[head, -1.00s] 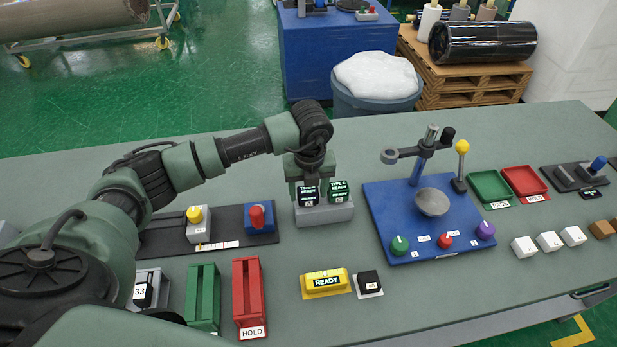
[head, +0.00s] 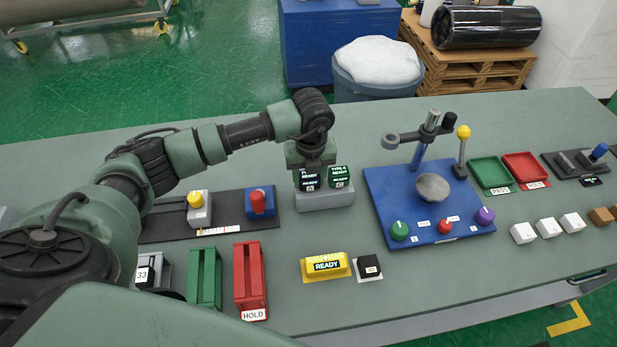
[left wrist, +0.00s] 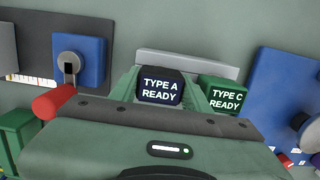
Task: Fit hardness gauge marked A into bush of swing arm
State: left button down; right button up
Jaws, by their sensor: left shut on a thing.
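The gauge marked A (head: 310,179) is a dark block with a lit screen; it stands at the left of a grey holder (head: 328,201). My left gripper (head: 310,172) reaches down from above and is shut on this gauge. In the left wrist view the gauge reads TYPE A READY (left wrist: 160,88) between the two green fingers. The gauge marked C (head: 340,176) is beside it, with a green screen. The swing arm (head: 408,151) is on a post above a blue base (head: 385,205); its ring-shaped bush (head: 390,141) points left and looks empty. My right gripper is out of view.
A grey dish (head: 432,187) stands below the swing arm. A yellow-knobbed lever (head: 463,140) rises behind it. A red-knobbed blue block (head: 260,202) is left of the holder. The bench between holder and blue base is clear.

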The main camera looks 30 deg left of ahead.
pick_arm(q)
jog(key=c, duration=0.6)
grip_release()
jog(key=r, duration=0.2)
jog(key=r+b, duration=0.1)
jog(key=r, duration=0.1)
jog(key=r+b, duration=0.1)
jog(key=r, duration=0.1)
jog(key=shift+s+d+r, duration=0.25)
jog(key=shift+d+r, duration=0.05)
jog(key=shift+r, duration=0.1)
jog(key=shift+s+r, duration=0.1)
jog(key=shift+r, duration=0.4)
